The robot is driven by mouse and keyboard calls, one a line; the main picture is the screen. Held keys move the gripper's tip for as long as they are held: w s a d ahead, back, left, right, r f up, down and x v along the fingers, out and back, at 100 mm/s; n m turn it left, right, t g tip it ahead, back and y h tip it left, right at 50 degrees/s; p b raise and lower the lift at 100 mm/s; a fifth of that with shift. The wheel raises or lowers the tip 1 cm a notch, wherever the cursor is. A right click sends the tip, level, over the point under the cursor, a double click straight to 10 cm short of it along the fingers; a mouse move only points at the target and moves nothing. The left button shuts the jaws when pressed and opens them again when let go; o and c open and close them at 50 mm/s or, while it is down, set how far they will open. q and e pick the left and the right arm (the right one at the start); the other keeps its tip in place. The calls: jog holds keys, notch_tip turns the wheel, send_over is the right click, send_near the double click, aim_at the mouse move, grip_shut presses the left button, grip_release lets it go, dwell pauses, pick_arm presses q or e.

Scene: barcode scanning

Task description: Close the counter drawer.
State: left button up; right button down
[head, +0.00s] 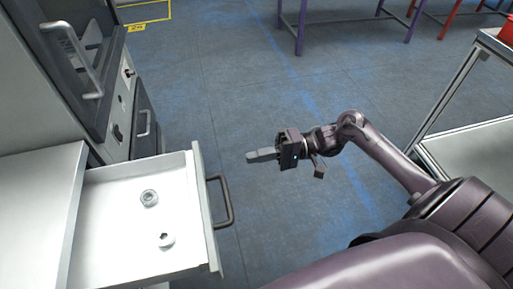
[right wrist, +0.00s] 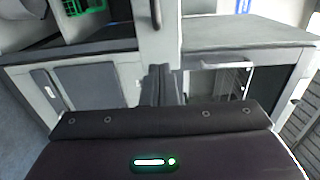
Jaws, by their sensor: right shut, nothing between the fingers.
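The counter drawer (head: 110,233) is pulled open at the lower left of the head view. Its white front panel (head: 207,210) carries a dark bar handle (head: 225,202) on the outer side. Two small metal nut-like parts (head: 149,198) lie inside the drawer. My right gripper (head: 252,156) is shut and empty, pointing left over the floor, to the right of the handle and apart from it. In the right wrist view its dark fingers (right wrist: 160,84) are together, with a pale vertical panel beyond. My left gripper does not show.
The white counter top (head: 35,205) is at the left. A grey machine with a handled door (head: 75,60) stands behind the drawer. A metal-framed shelf (head: 470,150) stands at the right. Purple table legs (head: 300,28) are at the back. The floor between is clear.

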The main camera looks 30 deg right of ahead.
aim_at(111, 192)
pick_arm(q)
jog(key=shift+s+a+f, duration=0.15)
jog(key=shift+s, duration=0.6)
pick_arm(e)
jog(key=x, duration=1)
jog(key=shift+f, duration=0.1)
pick_arm(q)
jog(key=shift+p, duration=0.3)
pick_arm(e)
jog(key=shift+w+a, duration=0.1)
jog(key=shift+a, duration=0.05)
